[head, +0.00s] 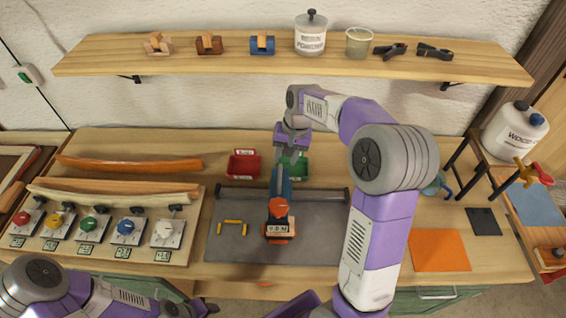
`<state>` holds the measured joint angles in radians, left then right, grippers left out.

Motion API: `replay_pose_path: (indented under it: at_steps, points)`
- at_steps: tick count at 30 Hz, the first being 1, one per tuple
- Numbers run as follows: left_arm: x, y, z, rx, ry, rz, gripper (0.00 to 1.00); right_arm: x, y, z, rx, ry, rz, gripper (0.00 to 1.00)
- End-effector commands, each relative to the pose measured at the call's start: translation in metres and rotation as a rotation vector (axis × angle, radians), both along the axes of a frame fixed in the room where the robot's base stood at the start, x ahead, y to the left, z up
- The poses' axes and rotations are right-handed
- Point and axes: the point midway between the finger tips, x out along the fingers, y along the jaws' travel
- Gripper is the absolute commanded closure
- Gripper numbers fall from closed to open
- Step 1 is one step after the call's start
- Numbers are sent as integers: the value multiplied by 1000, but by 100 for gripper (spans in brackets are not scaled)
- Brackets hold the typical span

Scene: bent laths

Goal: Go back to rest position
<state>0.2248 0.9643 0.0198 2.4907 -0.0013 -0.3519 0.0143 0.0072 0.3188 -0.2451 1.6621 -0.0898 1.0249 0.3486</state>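My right arm reaches up and over the middle of the bench, its purple and grey gripper (291,146) pointing down near the green bin (299,166). Its fingertips are too small and overlapped to tell whether they are open or shut. No held thing can be made out. My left arm is low at the bottom left, in front of the bench, and its fingers do not show. A blue and orange device with a white label (278,208) stands on the grey mat (322,222), just below my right gripper in the picture.
Bent wooden laths (130,164) lie at the left, behind a board with several coloured knobs (88,222). A red bin (243,163) stands beside the green bin. An orange sheet (440,250) lies at right. A wall shelf (220,66) carries clamps, blocks and pots. A white glue jug (514,130) stands far right.

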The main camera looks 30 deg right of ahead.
Motion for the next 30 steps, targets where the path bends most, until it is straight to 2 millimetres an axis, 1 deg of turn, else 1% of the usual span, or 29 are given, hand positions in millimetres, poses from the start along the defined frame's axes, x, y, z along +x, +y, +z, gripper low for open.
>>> replay_pose_path:
  at_steps: [1,5,20,23,26,27,30]
  points:
    - [0,0,1,0,0,0,57,0,-1,5,0,-2,1,60]
    - [0,0,1,0,0,0,57,-1,-2,11,0,0,1,60]
    - [0,0,2,0,0,0,57,-1,-1,12,0,1,1,60]
    - [0,0,11,0,0,0,57,-1,-1,22,0,1,1,60]
    - [0,0,31,0,0,0,57,-1,-1,41,0,1,1,60]
    - [0,0,40,0,0,0,57,-1,-2,50,0,1,1,60]
    - [0,0,57,0,0,0,57,-1,-2,67,0,0,1,60]
